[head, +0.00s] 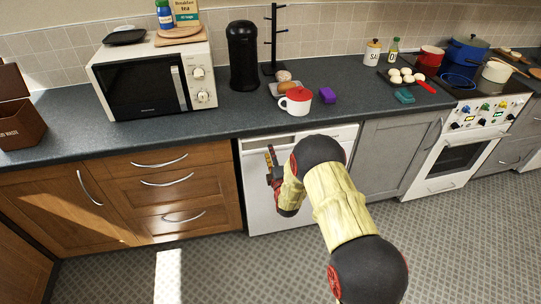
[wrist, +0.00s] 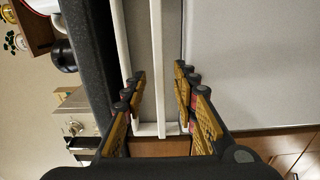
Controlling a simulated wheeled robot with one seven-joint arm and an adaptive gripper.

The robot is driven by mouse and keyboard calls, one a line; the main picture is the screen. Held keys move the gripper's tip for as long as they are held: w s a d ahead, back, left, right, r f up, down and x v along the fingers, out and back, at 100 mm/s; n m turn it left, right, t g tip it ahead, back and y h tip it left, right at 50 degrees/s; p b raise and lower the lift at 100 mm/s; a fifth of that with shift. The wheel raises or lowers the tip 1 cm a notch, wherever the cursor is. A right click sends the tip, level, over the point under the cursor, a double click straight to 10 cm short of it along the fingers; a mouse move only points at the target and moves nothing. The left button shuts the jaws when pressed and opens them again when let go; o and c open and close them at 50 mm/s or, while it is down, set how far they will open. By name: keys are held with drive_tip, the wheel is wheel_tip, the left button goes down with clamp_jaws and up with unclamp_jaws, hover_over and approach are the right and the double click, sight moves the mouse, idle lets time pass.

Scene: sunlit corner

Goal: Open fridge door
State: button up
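A white under-counter appliance (head: 262,214), which looks like the fridge, stands between the wooden drawers and the grey cabinet. Its front appears closed. My gripper (head: 270,160) is in front of its upper left part, and my arm hides much of its right side. In the wrist view my gripper (wrist: 161,76) has its fingers spread apart. White strips along the fridge's top edge (wrist: 157,50) run between the fingers, with the flat door front (wrist: 240,60) to the right. I cannot tell if the fingers touch the door. Nothing is visibly held.
The dark countertop (head: 200,130) overhangs just above the fridge. Wooden drawers (head: 170,183) are at left, a grey cabinet (head: 388,150) and a white oven (head: 460,150) at right. The patterned floor (head: 220,270) in front is clear.

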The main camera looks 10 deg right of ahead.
drive_tip(key=shift+w, duration=0.5)
clamp_jaws()
idle(0.7)
